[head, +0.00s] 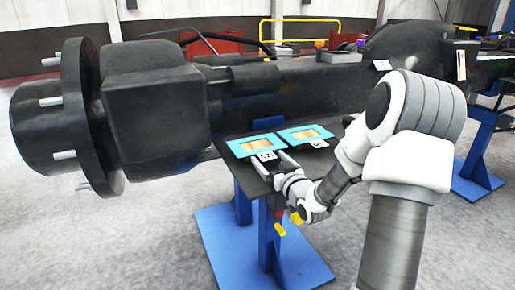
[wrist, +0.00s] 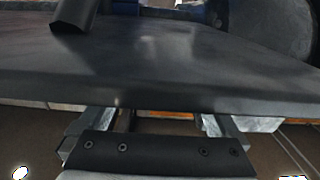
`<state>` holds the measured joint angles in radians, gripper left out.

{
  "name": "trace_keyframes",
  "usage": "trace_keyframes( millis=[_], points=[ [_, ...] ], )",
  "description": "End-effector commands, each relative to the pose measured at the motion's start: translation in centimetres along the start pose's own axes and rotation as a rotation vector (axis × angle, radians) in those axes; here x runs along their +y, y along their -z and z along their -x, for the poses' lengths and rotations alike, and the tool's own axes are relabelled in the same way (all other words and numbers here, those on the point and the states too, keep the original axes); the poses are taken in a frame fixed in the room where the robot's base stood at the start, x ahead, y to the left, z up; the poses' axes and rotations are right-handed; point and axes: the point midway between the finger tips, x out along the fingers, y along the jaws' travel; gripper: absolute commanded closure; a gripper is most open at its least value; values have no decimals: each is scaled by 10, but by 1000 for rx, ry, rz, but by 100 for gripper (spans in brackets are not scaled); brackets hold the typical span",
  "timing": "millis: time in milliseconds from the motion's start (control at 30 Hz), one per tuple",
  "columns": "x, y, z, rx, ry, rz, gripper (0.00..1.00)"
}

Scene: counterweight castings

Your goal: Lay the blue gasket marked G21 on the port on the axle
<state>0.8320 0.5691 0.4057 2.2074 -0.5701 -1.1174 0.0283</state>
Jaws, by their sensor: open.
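Two light-blue square gaskets with tan centres lie side by side on a dark plate (head: 232,150) beside the axle (head: 300,88). The left gasket (head: 236,149) has a white tag at its front edge that seems to read G21. The right gasket (head: 291,134) has a tag I cannot read. My gripper (head: 275,165) is open at the plate's front edge, close to the left gasket. In the wrist view the plate (wrist: 160,80) hides the fingertips, and no gasket shows. A grey block-like fitting (head: 343,57) sits on top of the axle; I cannot tell whether it is the port.
A large hub flange (head: 88,115) with studs is at the left end of the axle. Blue stands (head: 243,240) rise from the floor under the plate and at right (head: 478,150). A yellow rail (head: 300,20) stands behind. The floor at left front is clear.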

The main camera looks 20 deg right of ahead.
Motion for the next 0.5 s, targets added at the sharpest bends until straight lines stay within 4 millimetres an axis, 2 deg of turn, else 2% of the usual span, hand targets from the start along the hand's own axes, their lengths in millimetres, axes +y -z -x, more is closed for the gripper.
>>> trace_keyframes(
  millis=[233, 500],
  points=[
    [0, 0, -2, 1, -1, 1, 3],
    [0, 0, -2, 1, -1, 1, 51]
  ],
)
